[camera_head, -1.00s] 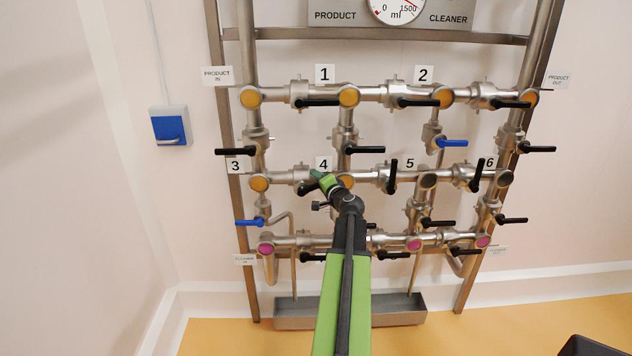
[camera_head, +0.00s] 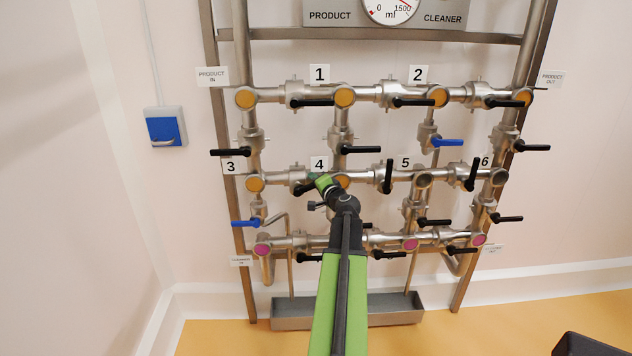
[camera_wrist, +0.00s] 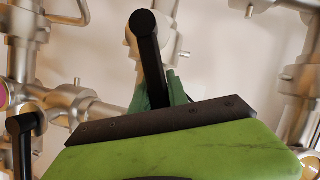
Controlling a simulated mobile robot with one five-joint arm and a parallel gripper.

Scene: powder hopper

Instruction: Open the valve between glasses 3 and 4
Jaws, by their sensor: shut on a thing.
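Glass 3 (camera_head: 255,183) and glass 4 (camera_head: 342,180) are amber round windows on the middle pipe row, left and right. The steel valve (camera_head: 296,178) between them has a black lever handle (camera_head: 300,190), lying near the pipe's line in the head view and pointing right. My gripper (camera_head: 316,180), with green fingers, is shut on this handle, just left of glass 4. In the wrist view the black handle (camera_wrist: 148,48) sticks up from between the dark green fingertips (camera_wrist: 160,92). The fingers hide part of the handle.
Black lever handles surround the spot: one above glass 4 (camera_head: 360,149), one upright to its right (camera_head: 388,176). A blue handle (camera_head: 246,223) is below left. A steel trough (camera_head: 290,316) stands on the floor below the rack.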

